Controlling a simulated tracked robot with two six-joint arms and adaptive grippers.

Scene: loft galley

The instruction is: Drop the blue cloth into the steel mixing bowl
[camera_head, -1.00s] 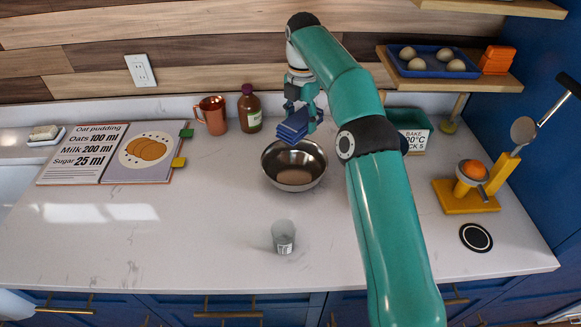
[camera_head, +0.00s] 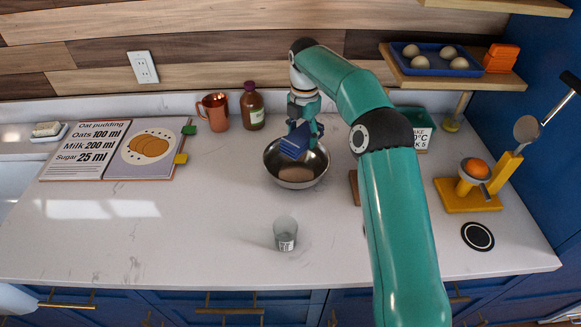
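The blue cloth (camera_head: 296,141) hangs tilted at the fingers of my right gripper (camera_head: 304,126), which appears shut on it. The fingers are partly hidden by the cloth and the arm. The cloth is over the steel mixing bowl (camera_head: 297,183), its lower edge at about the height of the bowl's opening in the picture. I cannot tell whether it touches the bowl. The bowl stands upright on the white counter. My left gripper is not in view.
A clear cup (camera_head: 286,234) stands in front of the bowl. A copper mug (camera_head: 215,112) and a brown bottle (camera_head: 253,107) stand behind it to the left. An open recipe book (camera_head: 114,151) lies at left. A yellow stand (camera_head: 468,197) with an orange ball is at right.

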